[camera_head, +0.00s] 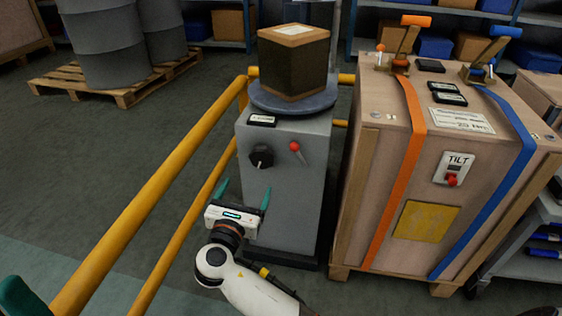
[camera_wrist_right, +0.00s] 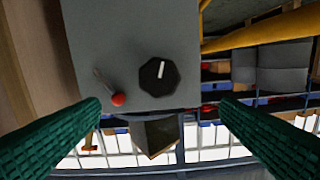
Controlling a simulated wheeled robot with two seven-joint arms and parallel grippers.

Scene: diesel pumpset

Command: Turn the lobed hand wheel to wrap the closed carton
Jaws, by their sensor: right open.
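The black lobed hand wheel (camera_head: 262,156) with a white pointer mark is on the front of a grey cabinet (camera_head: 290,205). It also shows in the right wrist view (camera_wrist_right: 159,77), between and beyond the fingers. The closed carton (camera_head: 294,62), with dark sides and a brown top bearing a pale label, stands upright on the round grey turntable (camera_head: 293,97) on the cabinet. My right gripper (camera_head: 244,187) is open and empty, in front of and below the wheel, apart from it. Its green fingers also show in the right wrist view (camera_wrist_right: 161,100).
A red-knobbed lever (camera_head: 294,146) sits right of the wheel. Yellow rails (camera_head: 150,190) run along the cabinet's left. A strapped wooden crate (camera_head: 385,190) stands close on its right. Grey drums (camera_head: 105,45) stand on a pallet at the back left.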

